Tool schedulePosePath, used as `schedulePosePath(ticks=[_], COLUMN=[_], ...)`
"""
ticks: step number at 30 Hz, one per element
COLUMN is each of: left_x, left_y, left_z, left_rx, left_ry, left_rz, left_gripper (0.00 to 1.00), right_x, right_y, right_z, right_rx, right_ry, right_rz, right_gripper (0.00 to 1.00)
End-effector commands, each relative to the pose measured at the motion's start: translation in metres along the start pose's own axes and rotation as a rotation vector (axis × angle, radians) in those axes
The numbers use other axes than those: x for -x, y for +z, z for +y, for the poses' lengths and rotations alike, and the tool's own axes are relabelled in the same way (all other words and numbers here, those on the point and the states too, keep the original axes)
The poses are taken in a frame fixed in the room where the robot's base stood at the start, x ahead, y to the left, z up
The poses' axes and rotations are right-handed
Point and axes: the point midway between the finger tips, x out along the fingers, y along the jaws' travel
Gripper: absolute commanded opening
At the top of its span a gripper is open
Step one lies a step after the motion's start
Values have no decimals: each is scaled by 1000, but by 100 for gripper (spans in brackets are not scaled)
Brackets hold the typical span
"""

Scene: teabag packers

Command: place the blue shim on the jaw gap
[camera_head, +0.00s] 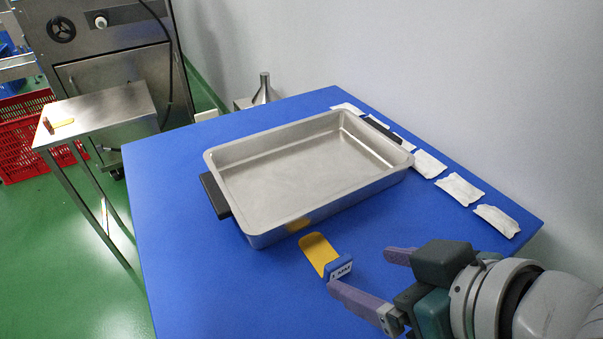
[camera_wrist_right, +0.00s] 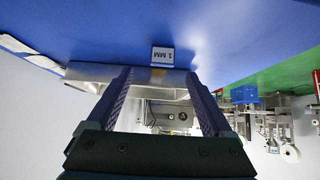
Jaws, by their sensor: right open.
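The shim, a yellow strip (camera_head: 319,253) with a blue end block (camera_head: 341,268) labelled "1 MM", lies on the blue table in front of the metal tray. My right gripper (camera_head: 360,270) is open, its fingertips close to the blue block on its right side. In the right wrist view the labelled block (camera_wrist_right: 162,56) shows just beyond and between the two open fingers (camera_wrist_right: 158,76). Nothing is held. I cannot tell whether the near finger touches the block. My left gripper is not in view. I cannot make out the jaw gap.
The metal tray (camera_head: 255,238) with black handles fills the middle of the blue table (camera_head: 170,270). Several white packets (camera_head: 460,189) lie along its right edge by the wall.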

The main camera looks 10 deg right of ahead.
Motion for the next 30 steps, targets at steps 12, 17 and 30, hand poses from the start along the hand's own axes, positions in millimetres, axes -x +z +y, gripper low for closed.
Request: schedulePosePath(ticks=[12, 17, 30], left_x=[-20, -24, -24], left_y=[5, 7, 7], left_z=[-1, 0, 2], left_rx=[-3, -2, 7], left_ry=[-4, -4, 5], left_rz=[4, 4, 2], left_gripper=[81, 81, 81], right_x=[-55, -70, -70], right_y=[-4, -4, -4], right_z=[-4, -4, -4], right_rx=[1, 1, 1], right_ry=[0, 1, 1], right_rz=[0, -1, -2], right_gripper=[85, 85, 62])
